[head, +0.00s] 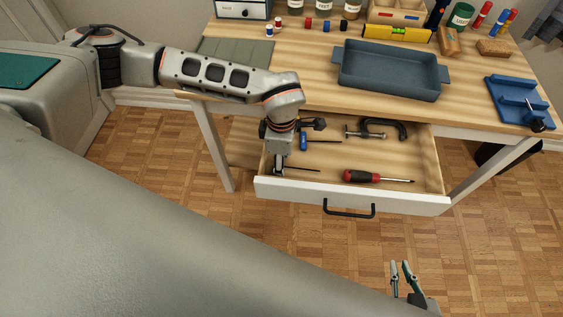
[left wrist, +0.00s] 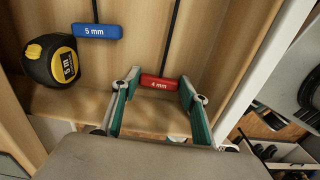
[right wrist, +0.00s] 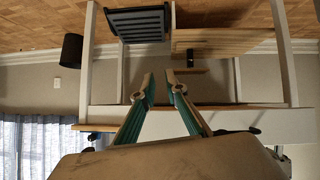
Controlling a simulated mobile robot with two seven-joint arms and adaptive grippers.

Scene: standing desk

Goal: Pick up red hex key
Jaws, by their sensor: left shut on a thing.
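The red hex key (left wrist: 163,81), marked 4 mm, lies in the open drawer (head: 350,207). In the left wrist view its red handle sits crosswise between the fingertips of my left gripper (head: 279,168), which is shut on it. Its dark shaft (head: 302,169) points right in the head view, where the gripper hides the handle. My right gripper (head: 402,268) is empty, its fingers apart, out in front of the desk and clear of it.
The drawer also holds a blue 5 mm hex key (left wrist: 97,31), a tape measure (left wrist: 52,59), a red-and-black screwdriver (head: 362,176) and a clamp (head: 385,128). A blue-grey tray (head: 390,72) and a blue holder (head: 518,100) stand on the desktop above.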

